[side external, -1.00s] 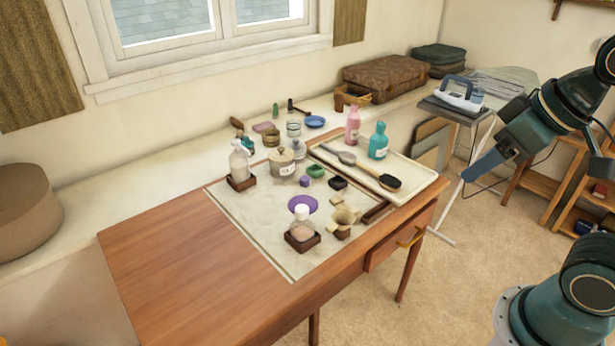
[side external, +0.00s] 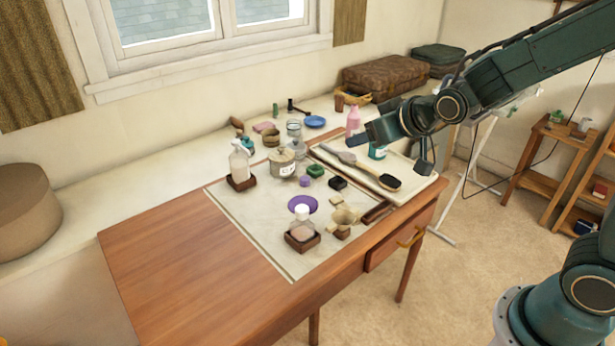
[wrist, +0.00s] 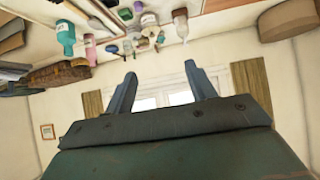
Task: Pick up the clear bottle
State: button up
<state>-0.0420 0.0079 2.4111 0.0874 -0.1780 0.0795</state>
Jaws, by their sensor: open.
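A clear bottle with a white top (side external: 240,163) stands upright in a small dark wooden holder, left of the lidded pot. A second clear bottle with a round white cap and pinkish contents (side external: 301,229) stands in another wooden holder at the mat's front. I cannot tell which one the task means. My gripper (side external: 362,139) is above the tray at the right, pointing left, open and empty, apart from both bottles. Its two fingers (wrist: 160,72) are spread in the wrist view, where a clear bottle (wrist: 180,26) shows upside down beyond them.
A teal bottle (side external: 378,152), partly hidden by my arm, and a pink bottle (side external: 353,120) stand by the tray (side external: 415,190) with brushes. A lidded pot (side external: 282,163) and several small items crowd the mat. The table's left part (side external: 190,260) is clear.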

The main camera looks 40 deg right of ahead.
jog(key=w+f+t, duration=0.2)
jog(key=w+f, duration=0.4)
jog(key=w, duration=0.1)
jog(key=n+t+y, duration=0.2)
jog(key=t, duration=0.1)
send_over(307, 215)
jog(key=s+d, duration=0.1)
jog(key=d, duration=0.3)
notch_tip(307, 215, down, 12)
jog(key=s+a+f, duration=0.1)
jog(key=f, duration=0.1)
jog(key=s+a+f+t+y, duration=0.1)
jog(key=s+f, duration=0.1)
jog(key=s+f+n+t+y, duration=0.1)
jog(key=f, duration=0.1)
jog(key=shift+s+a+f, duration=0.15)
jog(key=shift+s+a, duration=0.2)
jog(key=shift+a, duration=0.05)
jog(key=shift+w+a, duration=0.25)
jog(key=shift+w, duration=1)
jog(key=shift+w+a, duration=0.2)
jog(key=shift+w, duration=1)
jog(key=shift+w+a, duration=0.25)
jog(key=shift+w, duration=1)
jog(key=shift+c, duration=0.4)
grip_shut()
